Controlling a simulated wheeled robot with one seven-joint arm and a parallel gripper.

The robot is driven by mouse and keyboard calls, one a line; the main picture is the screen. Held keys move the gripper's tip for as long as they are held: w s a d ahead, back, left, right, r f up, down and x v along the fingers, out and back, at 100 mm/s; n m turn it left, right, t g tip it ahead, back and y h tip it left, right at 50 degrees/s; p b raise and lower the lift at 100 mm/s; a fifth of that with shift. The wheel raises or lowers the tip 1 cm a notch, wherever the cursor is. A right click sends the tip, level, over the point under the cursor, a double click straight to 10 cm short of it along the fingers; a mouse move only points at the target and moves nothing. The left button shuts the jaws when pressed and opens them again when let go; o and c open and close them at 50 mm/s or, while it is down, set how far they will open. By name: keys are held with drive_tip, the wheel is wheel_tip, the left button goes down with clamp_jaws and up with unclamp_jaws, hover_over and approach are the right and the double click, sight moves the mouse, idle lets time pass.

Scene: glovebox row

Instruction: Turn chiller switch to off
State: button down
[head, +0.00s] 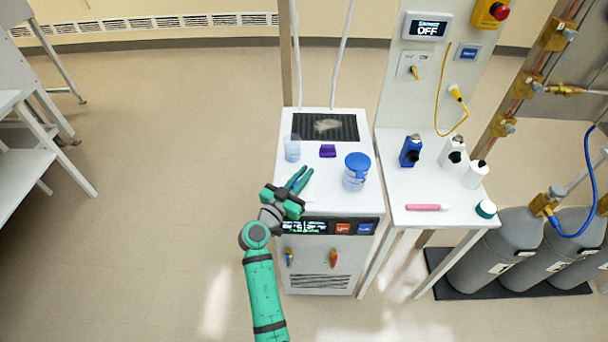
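The chiller appears to be the white floor cabinet (364,190) at the middle, with a dark grille on its top. Its front has a lit display (304,226), an orange-red button (343,228) and a blue button (365,229). A small switch with a yellow lever (414,72) sits on a plate on the upright panel to the right; its label is too small to read. The screen (427,27) above it reads OFF. My gripper (299,178) is over the cabinet's front left top edge, well away from the panel switch. Its fingers look apart, with nothing clearly between them.
A clear cup (292,148), a purple block (327,151) and a blue-lidded jar (356,171) stand on the cabinet. Bottles and a pink marker (427,207) are on the side table (398,188). Grey gas cylinders (496,250) stand at right.

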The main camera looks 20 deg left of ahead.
drive_tip(key=shift+n+y, duration=0.3)
drive_tip(key=shift+y, duration=0.2)
drive_tip(key=shift+a+n+t+y, duration=0.2)
drive_tip(key=shift+n+y, duration=0.35)
drive_tip(key=shift+y, duration=0.3)
drive_tip(key=shift+a+n+t+y, duration=0.15)
drive_tip(key=shift+n+y, duration=0.4)
drive_tip(key=shift+y, duration=0.3)
drive_tip(key=shift+a+n+y, duration=0.25)
drive_tip(key=shift+n+y, duration=0.3)
drive_tip(key=shift+y, duration=0.3)
drive_tip(key=shift+a+n+y, duration=0.2)
drive_tip(key=shift+n+y, duration=0.35)
drive_tip(key=shift+y, duration=0.3)
drive_tip(key=shift+a+f+n+y, duration=0.2)
drive_tip(key=shift+n+y, duration=0.3)
drive_tip(key=shift+y, duration=0.3)
drive_tip(key=c, duration=1.8)
unclamp_jaws()
drive_tip(key=shift+r, duration=0.15)
drive_tip(key=shift+c, duration=0.2)
drive_tip(key=shift+s, duration=0.1)
drive_tip(key=v, duration=1)
drive_tip(key=shift+s+d+r, duration=0.15)
drive_tip(key=shift+s+r, duration=0.2)
drive_tip(key=shift+s, duration=0.1)
